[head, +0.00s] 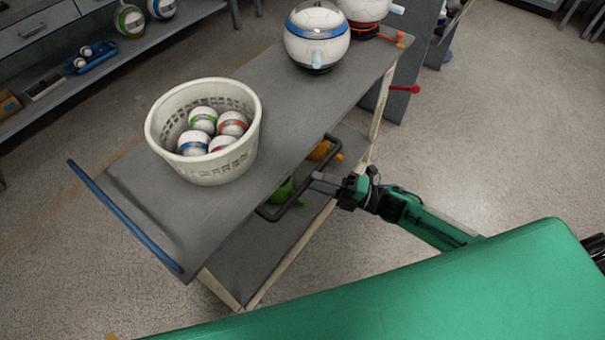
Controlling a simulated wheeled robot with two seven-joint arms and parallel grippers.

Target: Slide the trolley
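The trolley is a grey two-level cart with a bare patch on its top (160,200), pale legs and a blue bar (125,220) at its left end. A dark U-shaped handle (287,207) sticks out from its near side below the top. My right gripper (322,183) reaches in from the right, with its fingers at this handle. I cannot tell whether the fingers are closed around the bar or only beside it. My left gripper is not in view.
A white basket (205,168) of several small balls stands on the trolley. A white-and-blue round machine (317,38) stands farther back on it. Green and orange items sit on its lower shelf. A grey shelf unit (60,75) stands at the upper left. Floor (500,130) at right is clear.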

